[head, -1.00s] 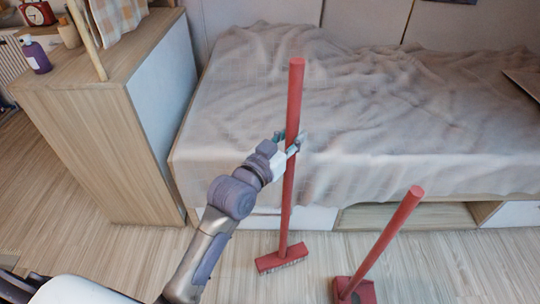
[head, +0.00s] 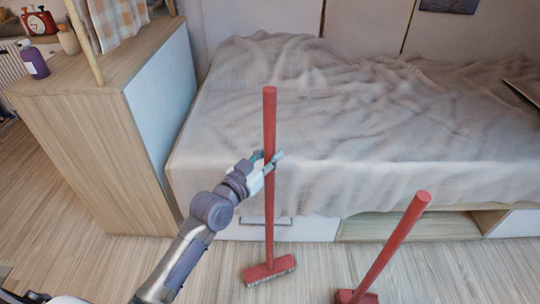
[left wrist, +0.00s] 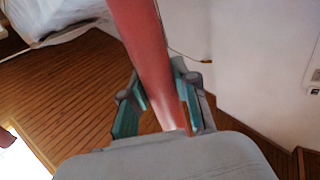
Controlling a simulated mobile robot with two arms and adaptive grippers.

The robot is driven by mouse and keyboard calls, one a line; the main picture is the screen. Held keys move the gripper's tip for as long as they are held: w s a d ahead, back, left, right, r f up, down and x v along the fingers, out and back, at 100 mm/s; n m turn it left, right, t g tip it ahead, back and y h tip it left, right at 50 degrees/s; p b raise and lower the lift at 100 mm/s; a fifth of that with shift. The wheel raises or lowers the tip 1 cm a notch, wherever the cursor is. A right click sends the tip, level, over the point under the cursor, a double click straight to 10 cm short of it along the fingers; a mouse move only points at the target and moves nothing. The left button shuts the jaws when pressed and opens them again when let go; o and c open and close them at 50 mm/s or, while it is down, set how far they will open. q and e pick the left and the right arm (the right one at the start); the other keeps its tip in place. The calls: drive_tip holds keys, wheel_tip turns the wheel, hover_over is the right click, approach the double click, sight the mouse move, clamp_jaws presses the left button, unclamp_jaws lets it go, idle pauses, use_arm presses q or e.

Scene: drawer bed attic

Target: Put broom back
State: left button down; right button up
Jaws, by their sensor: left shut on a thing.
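The red broom (head: 269,200) stands nearly upright in the head view, in front of the bed, with its bristled head low at the floor. I cannot tell whether the bristles touch the floor. My left gripper (head: 265,165) is shut on the broom's handle around its middle. In the left wrist view the red handle (left wrist: 145,50) runs between the fingers of my left gripper (left wrist: 160,108). A second red tool (head: 392,245), a dustpan by its look, stands tilted at the lower right, its base partly cut off by the picture's edge. My right gripper is not in view.
The bed (head: 330,120) with a rumpled grey blanket lies behind the broom, with drawers and an open shelf (head: 410,227) below. A wooden cabinet (head: 80,130) stands at the left, holding a purple bottle (head: 34,60). Wood floor (head: 320,265) is clear between broom and second tool.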

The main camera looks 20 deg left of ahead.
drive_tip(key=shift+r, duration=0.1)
use_arm(q)
drive_tip(key=c, duration=1.3)
unclamp_jaws()
drive_tip(key=shift+f, duration=0.1)
drive_tip(key=o, duration=0.4)
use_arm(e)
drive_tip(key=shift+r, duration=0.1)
use_arm(q)
drive_tip(key=shift+r, duration=0.2)
drive_tip(key=p+v, duration=0.1)
drive_tip(key=v, duration=1)
drive_tip(key=s+d+f+g+y, duration=0.1)
drive_tip(key=s+f+g+y, duration=0.4)
drive_tip(key=f, duration=1.1)
drive_tip(key=s+f+g, duration=0.3)
drive_tip(key=s+f, duration=0.1)
drive_tip(key=s, duration=0.1)
drive_tip(key=s+f+n+g, duration=0.1)
drive_tip(key=s+f+g, duration=0.2)
drive_tip(key=s+f, duration=0.1)
drive_tip(key=s+f+g, duration=0.3)
drive_tip(key=s+f, duration=0.1)
drive_tip(key=s, duration=0.3)
drive_tip(key=shift+a+n+y, duration=0.25)
drive_tip(key=shift+n+y, duration=0.05)
drive_tip(key=shift+n, duration=0.1)
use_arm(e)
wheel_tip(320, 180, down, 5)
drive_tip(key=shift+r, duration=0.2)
